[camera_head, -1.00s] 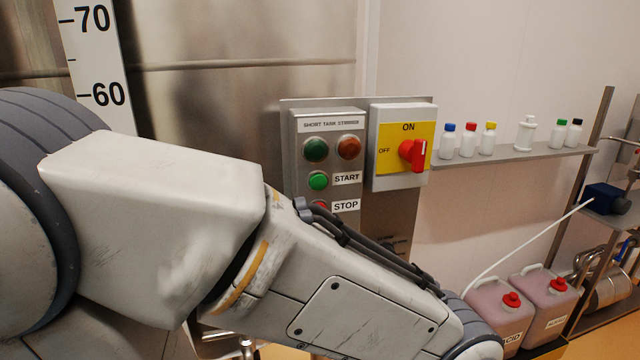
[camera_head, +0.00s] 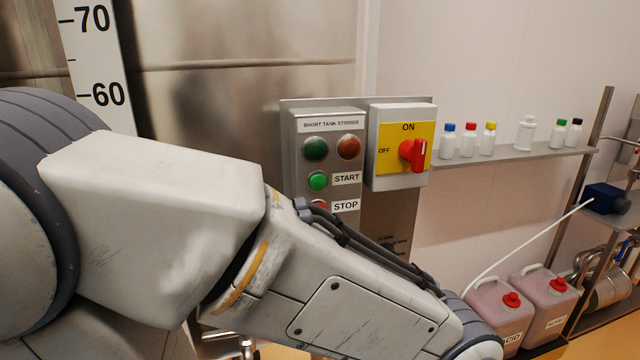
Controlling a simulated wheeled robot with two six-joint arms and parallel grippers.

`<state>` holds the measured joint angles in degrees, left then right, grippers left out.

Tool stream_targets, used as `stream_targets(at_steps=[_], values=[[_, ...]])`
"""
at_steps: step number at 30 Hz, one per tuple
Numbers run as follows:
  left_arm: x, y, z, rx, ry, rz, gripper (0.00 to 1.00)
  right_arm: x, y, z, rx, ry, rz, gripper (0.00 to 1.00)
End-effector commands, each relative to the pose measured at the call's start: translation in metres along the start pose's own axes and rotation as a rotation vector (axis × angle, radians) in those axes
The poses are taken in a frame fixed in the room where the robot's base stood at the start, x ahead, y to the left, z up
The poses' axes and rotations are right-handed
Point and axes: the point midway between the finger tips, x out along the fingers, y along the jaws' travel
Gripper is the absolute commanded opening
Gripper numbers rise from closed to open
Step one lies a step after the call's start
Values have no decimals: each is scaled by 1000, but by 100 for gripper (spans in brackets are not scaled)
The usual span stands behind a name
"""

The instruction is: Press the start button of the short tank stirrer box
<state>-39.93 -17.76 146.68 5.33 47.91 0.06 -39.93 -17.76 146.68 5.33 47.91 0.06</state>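The short tank stirrer box (camera_head: 331,126) is a grey box on a metal wall plate. Its green start button (camera_head: 318,181) sits beside the START label, in plain view and with nothing touching it. The red stop button (camera_head: 319,204) below it is partly hidden by my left arm. Two round lamps, one dark green (camera_head: 315,149) and one orange-brown (camera_head: 349,148), sit above the start button. My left arm crosses the front of the view, with its far end at the bottom edge. Neither gripper can be seen.
A yellow switch box with a red rotary handle (camera_head: 413,154) is right of the stirrer box. A shelf (camera_head: 520,156) holds several small bottles. Pink canisters (camera_head: 497,308) with red caps stand low at the right. A steel tank (camera_head: 240,90) is behind my arm.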

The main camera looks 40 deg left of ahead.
Motion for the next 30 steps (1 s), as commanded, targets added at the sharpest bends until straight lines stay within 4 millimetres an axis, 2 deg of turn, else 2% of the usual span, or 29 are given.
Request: stream_targets(at_steps=[2,3,8,9,30], values=[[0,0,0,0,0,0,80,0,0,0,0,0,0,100],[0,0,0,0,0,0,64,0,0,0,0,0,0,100],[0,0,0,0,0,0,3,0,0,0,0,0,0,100],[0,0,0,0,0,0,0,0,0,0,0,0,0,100],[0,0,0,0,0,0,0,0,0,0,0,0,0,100]])
